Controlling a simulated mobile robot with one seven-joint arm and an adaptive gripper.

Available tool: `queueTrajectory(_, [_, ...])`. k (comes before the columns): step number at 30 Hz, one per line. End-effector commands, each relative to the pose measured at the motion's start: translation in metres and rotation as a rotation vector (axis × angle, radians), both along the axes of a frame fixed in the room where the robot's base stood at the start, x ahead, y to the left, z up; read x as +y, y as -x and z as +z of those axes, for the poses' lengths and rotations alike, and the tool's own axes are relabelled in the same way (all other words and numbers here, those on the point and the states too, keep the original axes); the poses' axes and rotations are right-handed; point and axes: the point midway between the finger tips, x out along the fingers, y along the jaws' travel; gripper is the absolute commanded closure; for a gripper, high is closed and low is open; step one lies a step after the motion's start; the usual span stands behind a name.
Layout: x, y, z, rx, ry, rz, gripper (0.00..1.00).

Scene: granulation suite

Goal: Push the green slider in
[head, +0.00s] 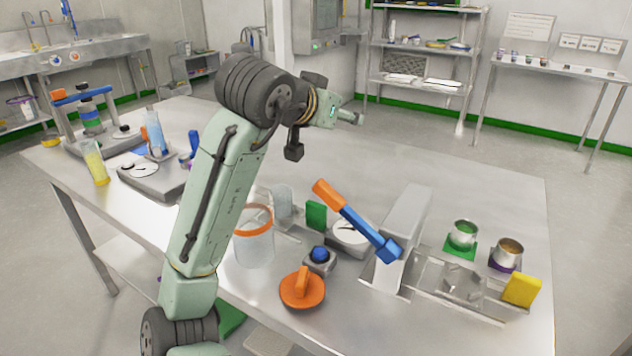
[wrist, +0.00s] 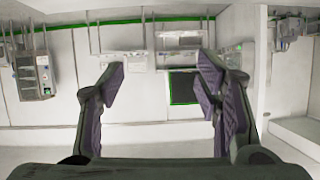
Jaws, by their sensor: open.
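The green slider (head: 316,215) shows in the head view as an upright green tab on a metal fixture near the middle of the table, beside a round pale dish. Its lower part and how far it stands out are hard to tell. My gripper (head: 350,117) is raised well above the table, up and to the right of the slider in the picture, and points away toward the far side of the room. In the wrist view my gripper (wrist: 160,88) is open, with nothing between its fingers. The slider is not in the wrist view.
A blue lever with an orange grip (head: 355,220) leans near the slider. A blue knob (head: 319,254), orange-handled disc (head: 302,290), orange-rimmed jar (head: 254,240) and yellow tab (head: 521,290) stand around it. The table (head: 470,190) is clear at the back right.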

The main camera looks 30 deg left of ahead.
Motion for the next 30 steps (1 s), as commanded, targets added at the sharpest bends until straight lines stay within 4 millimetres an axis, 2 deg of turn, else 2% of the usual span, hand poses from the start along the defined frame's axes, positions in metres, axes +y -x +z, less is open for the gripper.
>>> queueTrajectory(1, [0.005,0.010,-0.020,0.183,-0.007,0.000,0.42])
queueTrajectory(3, [0.009,0.030,-0.053,0.404,-0.004,-0.005,0.42])
queueTrajectory(4, [0.012,0.039,-0.063,0.481,-0.003,-0.004,0.42])
queueTrajectory(6, [0.017,0.058,-0.080,0.621,0.001,-0.003,0.42])
queueTrajectory(10, [0.022,0.077,-0.095,0.746,0.006,-0.001,0.42])
queueTrajectory(14, [0.021,0.076,-0.107,0.765,0.007,-0.006,0.42])
queueTrajectory(24, [0.019,0.052,-0.163,0.761,0.006,-0.005,0.42])
queueTrajectory(30, [0.018,0.042,-0.187,0.759,0.006,-0.005,0.42])
